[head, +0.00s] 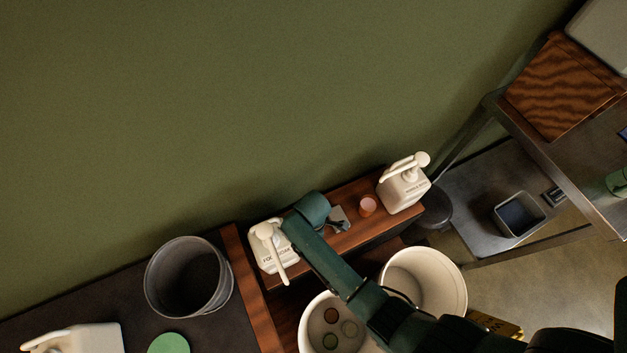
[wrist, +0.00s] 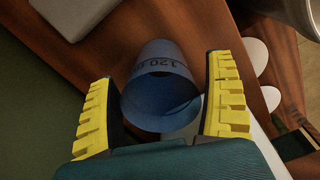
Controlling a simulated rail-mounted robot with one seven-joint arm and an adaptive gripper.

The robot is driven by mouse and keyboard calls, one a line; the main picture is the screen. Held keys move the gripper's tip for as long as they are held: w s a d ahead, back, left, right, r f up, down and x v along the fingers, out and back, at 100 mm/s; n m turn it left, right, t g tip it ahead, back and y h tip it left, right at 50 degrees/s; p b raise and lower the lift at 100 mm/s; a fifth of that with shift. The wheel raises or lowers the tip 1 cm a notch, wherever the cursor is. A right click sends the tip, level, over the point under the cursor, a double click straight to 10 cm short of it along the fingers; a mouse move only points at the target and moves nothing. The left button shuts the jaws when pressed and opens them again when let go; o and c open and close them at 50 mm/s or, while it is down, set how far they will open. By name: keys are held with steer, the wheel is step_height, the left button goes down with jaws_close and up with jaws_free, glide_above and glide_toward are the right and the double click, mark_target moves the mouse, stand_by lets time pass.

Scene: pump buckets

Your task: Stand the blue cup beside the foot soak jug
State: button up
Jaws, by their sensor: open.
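The blue cup (wrist: 160,108), with dark markings that include "120", sits between the two yellow-padded fingers of my gripper (wrist: 161,70) in the wrist view. The fingers are open, with a gap to the cup visible on the left. Whether the right finger touches it is hard to tell. In the head view I cannot make out the cup; my arm covers part of the wooden shelf. The foot soak jug (head: 268,252), white with a pump top, stands on the shelf at the left of my arm, close to it.
White buckets (head: 425,280) are below in front. A grey bin (head: 188,278) stands at left. A metal rack (head: 545,160) is at right.

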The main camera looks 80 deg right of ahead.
step_height(320, 180, up, 12)
steer(key=p, duration=0.2)
steer(key=shift+r, duration=0.15)
stand_by(0.6)
